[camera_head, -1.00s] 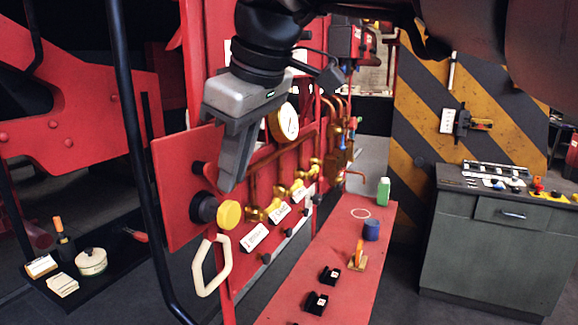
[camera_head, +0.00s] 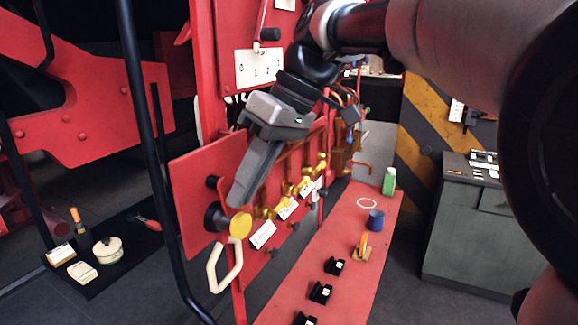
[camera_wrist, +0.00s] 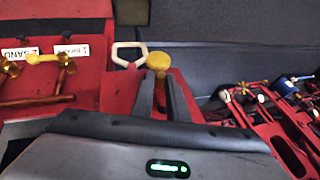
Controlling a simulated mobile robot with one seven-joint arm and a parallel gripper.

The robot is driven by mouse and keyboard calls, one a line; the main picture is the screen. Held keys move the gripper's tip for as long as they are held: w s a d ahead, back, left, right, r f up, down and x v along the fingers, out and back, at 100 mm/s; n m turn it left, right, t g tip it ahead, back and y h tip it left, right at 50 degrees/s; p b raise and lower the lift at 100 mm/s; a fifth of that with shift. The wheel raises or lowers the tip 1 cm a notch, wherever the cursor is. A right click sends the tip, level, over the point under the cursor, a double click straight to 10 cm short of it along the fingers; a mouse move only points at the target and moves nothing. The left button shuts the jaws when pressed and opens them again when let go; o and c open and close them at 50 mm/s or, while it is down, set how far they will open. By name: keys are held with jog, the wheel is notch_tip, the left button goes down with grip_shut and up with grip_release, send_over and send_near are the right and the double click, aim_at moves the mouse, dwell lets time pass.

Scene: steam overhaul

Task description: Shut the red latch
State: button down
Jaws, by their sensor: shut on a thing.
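A red plate (camera_head: 192,171) stands out at the left end of the red cab front. It carries a black knob with a yellow cap (camera_head: 240,225), which also shows in the wrist view (camera_wrist: 159,61). No part is clearly recognisable as a separate red latch. My gripper (camera_head: 236,203) reaches down to the knob from above. In the wrist view its two fingers (camera_wrist: 162,82) point at the yellow cap, one on each side below it. It is shut on the knob; the exact contact is partly hidden by the fingers.
A cream loop handle (camera_head: 212,270) hangs below the knob. Brass valves (camera_head: 289,188) with white labels line the red front to the right. A red bench (camera_head: 345,235) holds a blue cup (camera_head: 376,220), a green bottle (camera_head: 389,181) and black holders. A black rail (camera_head: 137,110) stands at left.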

jog(key=shift+g+y+p, duration=0.5)
jog(key=shift+g+p, duration=0.15)
jog(key=shift+g, duration=0.25)
jog(key=shift+f, duration=0.1)
jog(key=c, duration=1.7)
grip_release()
